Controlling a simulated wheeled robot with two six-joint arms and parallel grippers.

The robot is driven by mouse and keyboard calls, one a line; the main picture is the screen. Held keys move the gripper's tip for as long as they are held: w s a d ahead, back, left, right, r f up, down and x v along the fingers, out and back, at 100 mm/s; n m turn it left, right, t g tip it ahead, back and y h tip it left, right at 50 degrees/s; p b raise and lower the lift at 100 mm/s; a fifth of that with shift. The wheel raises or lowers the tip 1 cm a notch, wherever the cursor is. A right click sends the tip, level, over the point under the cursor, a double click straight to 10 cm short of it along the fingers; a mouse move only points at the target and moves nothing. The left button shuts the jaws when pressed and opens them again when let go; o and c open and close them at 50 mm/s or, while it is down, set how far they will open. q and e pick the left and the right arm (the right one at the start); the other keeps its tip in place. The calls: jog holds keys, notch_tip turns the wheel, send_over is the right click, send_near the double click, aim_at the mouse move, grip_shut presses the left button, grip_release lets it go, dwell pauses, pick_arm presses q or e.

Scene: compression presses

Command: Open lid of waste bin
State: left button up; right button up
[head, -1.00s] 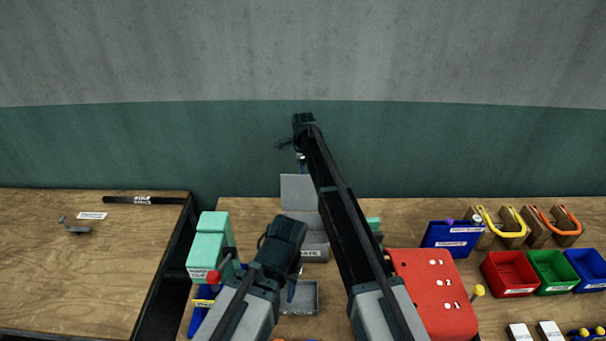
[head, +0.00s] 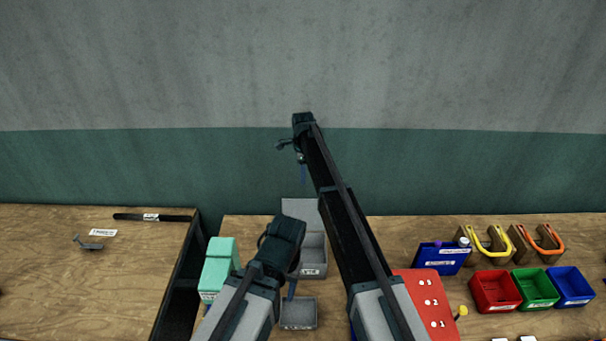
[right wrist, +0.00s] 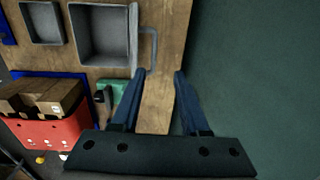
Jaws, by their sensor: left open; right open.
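The waste bin is a grey box (head: 314,254) on the wooden bench, partly hidden behind my arms in the head view. Its light grey lid (head: 299,212) stands raised at the back edge, and the inside shows open. In the right wrist view the open bin (right wrist: 100,36) shows from above, with the lid (right wrist: 134,36) edge-on and a handle (right wrist: 151,48) sticking out. My right gripper (head: 302,172) is open and empty, beyond the bin near the wall; its fingers (right wrist: 160,74) are just apart from the handle. My left gripper (head: 291,290) hangs in front of the bin; its fingers are partly hidden.
A smaller grey tray (head: 298,314) sits in front of the bin. A mint-green box (head: 219,268) stands left, a red block (head: 424,300) right. Red, green and blue bins are further right. The green wall (right wrist: 250,80) is close to my right gripper. A gap separates the left table (head: 70,270).

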pick_arm(q)
jog(key=shift+r, duration=0.65)
pick_arm(e)
jog(key=shift+r, duration=0.65)
jog(key=shift+c, duration=1.4)
jog(key=shift+f+n, duration=0.25)
jog(key=shift+n, duration=0.05)
jog(key=shift+c, duration=1.1)
jog(key=shift+d+f+n+b, duration=0.1)
jog(key=shift+f+n+b, duration=0.2)
jog(key=shift+n, duration=0.3)
grip_shut()
pick_arm(q)
notch_tip(320, 180, down, 6)
jog(key=b, duration=0.5)
jog(key=shift+f, duration=0.2)
pick_arm(e)
jog(key=f+n+t, duration=0.1)
jog(key=n, duration=0.4)
jog(key=w+f+n, duration=0.1)
jog(key=f+n, duration=0.1)
jog(key=n, duration=0.3)
jog(key=d+f+n+t, duration=0.1)
jog(key=n, duration=0.5)
jog(key=shift+w+f+t, duration=0.15)
jog(key=shift+w+t, duration=0.15)
jog(key=shift+w, duration=0.05)
